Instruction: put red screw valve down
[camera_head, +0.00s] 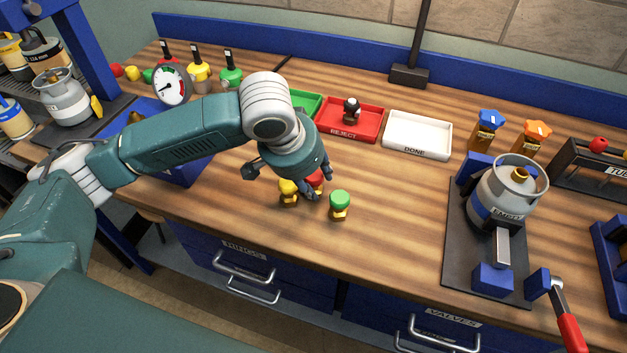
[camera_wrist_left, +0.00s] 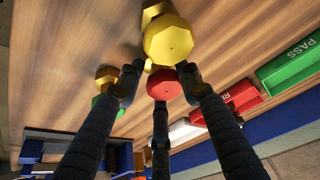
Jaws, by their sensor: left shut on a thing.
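My left gripper (camera_head: 313,185) is shut on the red screw valve (camera_head: 316,177), low over the front of the wooden bench. In the left wrist view the red knob (camera_wrist_left: 164,84) sits among the fingers (camera_wrist_left: 160,95). The fingers hide most of its body, so I cannot tell whether its base touches the bench. A yellow valve (camera_head: 288,190) stands close on its left and a green valve (camera_head: 340,204) on its right. In the wrist view the yellow valve (camera_wrist_left: 168,40) is just beyond the red knob. My right gripper is not in view.
A red REJECT tray (camera_head: 365,124) holding a dark-knobbed part and an empty white DONE tray (camera_head: 417,136) lie behind. A gas cylinder (camera_head: 506,190) sits in a fixture at right. The bench between the green valve and the fixture is clear.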

